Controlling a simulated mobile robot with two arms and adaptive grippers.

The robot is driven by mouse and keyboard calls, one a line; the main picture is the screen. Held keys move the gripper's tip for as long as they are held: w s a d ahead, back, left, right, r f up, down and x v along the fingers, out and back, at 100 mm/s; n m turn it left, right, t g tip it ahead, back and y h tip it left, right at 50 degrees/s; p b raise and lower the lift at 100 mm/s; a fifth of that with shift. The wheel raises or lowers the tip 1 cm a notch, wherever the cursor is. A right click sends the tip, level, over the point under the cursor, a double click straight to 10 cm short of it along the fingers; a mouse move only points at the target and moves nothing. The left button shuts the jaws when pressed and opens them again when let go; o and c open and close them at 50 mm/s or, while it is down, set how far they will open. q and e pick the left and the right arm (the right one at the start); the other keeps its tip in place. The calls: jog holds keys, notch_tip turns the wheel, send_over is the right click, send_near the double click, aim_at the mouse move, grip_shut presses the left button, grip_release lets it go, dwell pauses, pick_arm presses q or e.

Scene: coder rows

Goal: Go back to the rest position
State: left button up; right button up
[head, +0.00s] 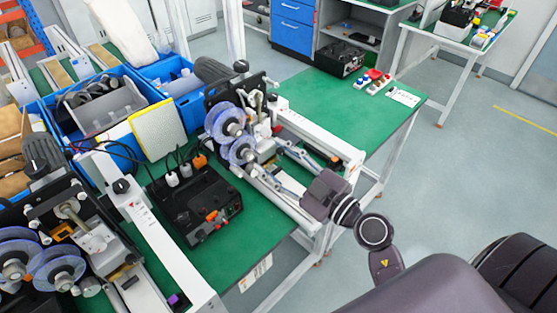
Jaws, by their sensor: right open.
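My right gripper (282,168) reaches in from the lower right over the near edge of the green-topped table (335,110). Its two long fingers are spread apart, with nothing visible held between them. The fingers are close in front of a coder machine (262,120) with clear blue-tinted reels (224,122). I cannot tell whether they touch it. My left gripper is out of view.
A second coder machine (60,240) with reels stands at lower left. Between the machines is a black control box (195,200) with cables. Blue bins (168,75) stand behind. Grey floor (460,160) is open at the right, with another table (408,45) at the back.

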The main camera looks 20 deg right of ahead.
jog(key=s+d+r+m+t+h, duration=0.2)
jog(key=d+r+m+t+h, duration=0.2)
jog(key=d+r+m+h, duration=0.4)
jog(key=s+d+f+m+g+h, duration=0.2)
jog(key=d+f+m+g+h, duration=0.3)
jog(key=d+f+h, duration=0.15)
jog(key=s+a+f+g+y, duration=0.1)
jog(key=s+f+g+y, duration=0.15)
jog(key=f, duration=0.35)
jog(key=s+a+f+g+y, duration=0.1)
jog(key=s+a+f+g, duration=0.15)
jog(key=f, duration=0.45)
jog(key=s+a+f+n+g+y, duration=0.5)
jog(key=s+a+f+g, duration=0.3)
jog(key=s+a, duration=0.4)
jog(key=s+f+b, duration=0.3)
jog(key=f+b, duration=0.2)
jog(key=f, duration=2.8)
jog(key=s+d+f+g+b, duration=0.2)
jog(key=s+d+f+b, duration=0.1)
jog(key=s+f, duration=1.4)
notch_tip(320, 180, down, 2)
jog(key=shift+d+f, duration=0.2)
jog(key=shift+d, duration=0.25)
